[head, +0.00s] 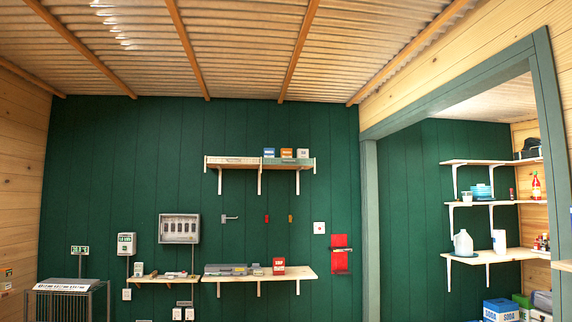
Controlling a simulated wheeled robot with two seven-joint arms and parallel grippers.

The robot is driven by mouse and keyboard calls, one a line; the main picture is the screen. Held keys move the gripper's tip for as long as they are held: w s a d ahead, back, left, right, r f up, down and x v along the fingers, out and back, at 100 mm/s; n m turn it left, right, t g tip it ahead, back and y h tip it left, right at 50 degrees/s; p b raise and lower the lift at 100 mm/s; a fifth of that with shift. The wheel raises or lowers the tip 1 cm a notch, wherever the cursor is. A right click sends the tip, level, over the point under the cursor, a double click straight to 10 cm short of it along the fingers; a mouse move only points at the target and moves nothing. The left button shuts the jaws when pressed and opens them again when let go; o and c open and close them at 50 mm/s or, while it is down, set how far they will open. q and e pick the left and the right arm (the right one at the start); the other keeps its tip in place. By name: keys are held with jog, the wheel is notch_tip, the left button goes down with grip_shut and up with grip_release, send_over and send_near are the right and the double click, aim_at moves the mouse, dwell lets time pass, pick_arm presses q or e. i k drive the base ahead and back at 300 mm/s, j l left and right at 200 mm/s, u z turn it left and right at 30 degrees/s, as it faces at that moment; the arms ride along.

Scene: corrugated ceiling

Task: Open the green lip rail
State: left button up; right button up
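The upper wall shelf (222,162) hangs on the dark green back wall on white brackets. A lip rail (291,162) runs along the right part of its front edge and looks greyish green; the left part looks paler. The view is too small to tell whether the rail is open or closed. A blue box (269,152), an orange box (286,153) and a white box (302,153) stand behind the rail. Neither of my grippers is in view.
Below, a longer wooden shelf (300,272) carries a grey case (226,269) and a red box (279,266). A grey panel box (179,228) hangs at left above a small shelf. A metal cage (70,302) stands lower left. A doorway at right shows stocked shelves.

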aim_at(266, 160)
jog(key=i+u, duration=0.15)
jog(key=i, duration=4.75)
